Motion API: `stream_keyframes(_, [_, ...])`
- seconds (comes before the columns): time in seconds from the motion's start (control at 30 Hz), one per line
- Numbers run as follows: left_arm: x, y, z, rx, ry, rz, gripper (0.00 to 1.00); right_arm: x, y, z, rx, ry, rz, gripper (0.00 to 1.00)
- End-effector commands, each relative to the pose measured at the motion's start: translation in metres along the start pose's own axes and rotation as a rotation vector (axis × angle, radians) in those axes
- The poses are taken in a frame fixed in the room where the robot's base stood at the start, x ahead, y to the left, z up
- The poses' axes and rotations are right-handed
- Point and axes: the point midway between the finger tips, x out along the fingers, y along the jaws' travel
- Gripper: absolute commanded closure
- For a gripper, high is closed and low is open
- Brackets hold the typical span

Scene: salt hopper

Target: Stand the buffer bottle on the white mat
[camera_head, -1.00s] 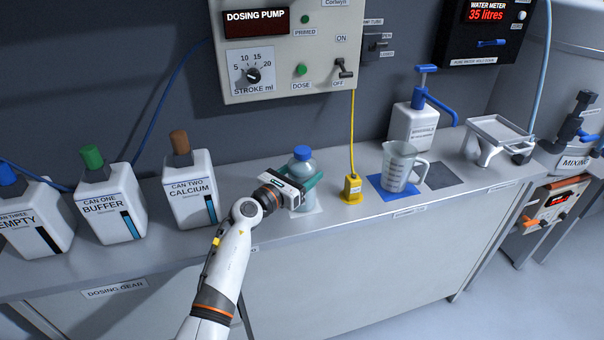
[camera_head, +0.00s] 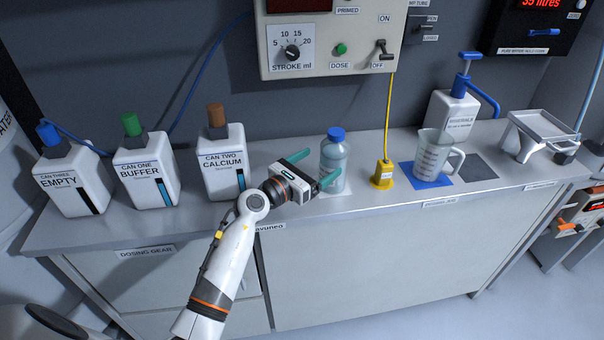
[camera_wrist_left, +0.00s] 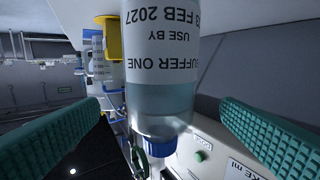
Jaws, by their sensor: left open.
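The buffer bottle (camera_head: 334,162), clear with a blue cap and pale liquid, stands upright on the white mat (camera_head: 343,190) on the bench. Most of the mat is hidden under the bottle and behind my left finger. My left gripper (camera_head: 314,168) is open and empty just left of the bottle, its green fingers pointing towards it. In the left wrist view the bottle (camera_wrist_left: 162,90) appears upside down between the two spread fingers, with gaps on both sides; its label reads BUFFER ONE. My right gripper is not in view.
Can two (camera_head: 222,165), can one (camera_head: 146,175) and can three (camera_head: 72,185) stand to the left. A yellow plug block (camera_head: 382,175) is right of the bottle. Beyond it, a jug (camera_head: 432,155) stands on a blue mat (camera_head: 420,180), beside a dark mat (camera_head: 478,167).

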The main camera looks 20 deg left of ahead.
Motion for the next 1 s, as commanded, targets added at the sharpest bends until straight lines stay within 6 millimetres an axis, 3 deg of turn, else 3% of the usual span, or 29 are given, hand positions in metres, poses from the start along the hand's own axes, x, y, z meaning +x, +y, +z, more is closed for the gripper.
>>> stream_keyframes(0.1, [-0.025,0.000,0.002,0.003,-0.003,0.000,0.13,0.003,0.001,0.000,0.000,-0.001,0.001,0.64])
stream_keyframes(0.33, [-0.052,0.000,0.001,0.000,0.000,0.000,0.13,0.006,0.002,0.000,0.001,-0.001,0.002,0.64])
stream_keyframes(1.0, [-0.059,0.002,-0.007,-0.051,0.042,-0.011,0.13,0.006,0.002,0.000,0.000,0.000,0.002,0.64])
